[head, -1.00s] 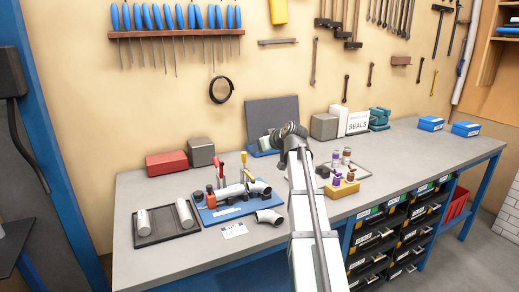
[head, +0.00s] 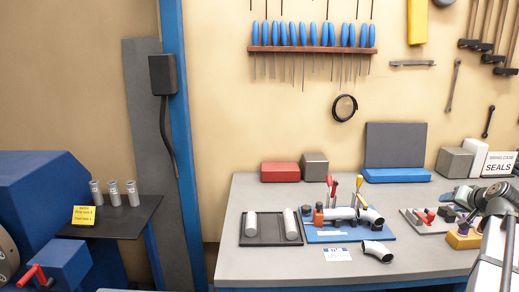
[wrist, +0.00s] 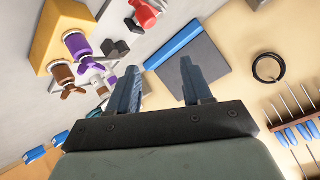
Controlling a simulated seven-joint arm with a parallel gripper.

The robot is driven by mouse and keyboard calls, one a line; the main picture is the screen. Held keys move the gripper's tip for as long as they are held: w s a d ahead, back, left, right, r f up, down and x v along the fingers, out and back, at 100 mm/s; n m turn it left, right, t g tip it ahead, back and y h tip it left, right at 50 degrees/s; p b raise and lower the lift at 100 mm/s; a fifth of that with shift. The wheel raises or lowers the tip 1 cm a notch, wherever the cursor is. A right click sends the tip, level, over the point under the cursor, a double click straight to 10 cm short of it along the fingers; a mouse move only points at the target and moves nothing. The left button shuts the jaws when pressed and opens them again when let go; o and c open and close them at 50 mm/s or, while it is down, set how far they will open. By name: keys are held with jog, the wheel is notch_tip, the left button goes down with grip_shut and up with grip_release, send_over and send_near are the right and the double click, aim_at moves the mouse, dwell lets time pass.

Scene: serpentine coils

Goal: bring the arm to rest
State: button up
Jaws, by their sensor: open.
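My gripper (wrist: 160,82) is open in the wrist view, with its two fingers apart and nothing between them. In the head view my arm stands at the right edge, and my gripper is only partly visible there above the bench. The grey workbench (head: 258,188) lies below it. The wrist view looks past the fingers at a yellow block (wrist: 58,22) holding purple and brown-topped parts, and at a flat dark panel with a blue edge (wrist: 172,42).
On the bench are a dark tray with two pale cylinders (head: 270,241), a blue fixture with pipe pieces (head: 318,237), a loose elbow (head: 377,251) and a red box (head: 280,172). A blue machine (head: 45,200) and a dark shelf with several cylinders (head: 140,220) stand left.

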jog(key=s+d+f+m+g+h, duration=0.1)
jog(key=s+d+f+m, duration=0.4)
jog(key=s+d, duration=0.4)
jog(key=s+d+f+m+g+h, duration=0.1)
jog(key=s+d+f+m, duration=0.45)
jog(key=s, duration=0.65)
jog(key=w+a+f+n+g+y, duration=0.15)
jog(key=w+a+f, duration=0.25)
jog(key=a+f, duration=0.55)
jog(key=w+a+f+n+g+y, duration=0.1)
jog(key=w+a+f+g+y, duration=0.15)
jog(key=a+f, duration=0.65)
jog(key=a+f+n+g+y, duration=0.1)
jog(key=a+f+n+g, duration=0.25)
jog(key=a+f, duration=1.4)
jog(key=s+a+f+n+g, duration=0.4)
jog(key=s+a+f+n, duration=0.2)
jog(key=s+a+f, duration=0.6)
jog(key=s+a+f+n+g+h, duration=0.1)
jog(key=s+a+f+n+g, duration=0.1)
jog(key=s+a, duration=0.4)
jog(key=s+a+f+n+g+h, duration=0.1)
jog(key=s+a+f, duration=0.4)
jog(key=s, duration=0.6)
jog(key=shift+s+a+f+n+g, duration=0.25)
jog(key=shift+a+n+g, duration=0.4)
jog(key=shift+n, duration=0.6)
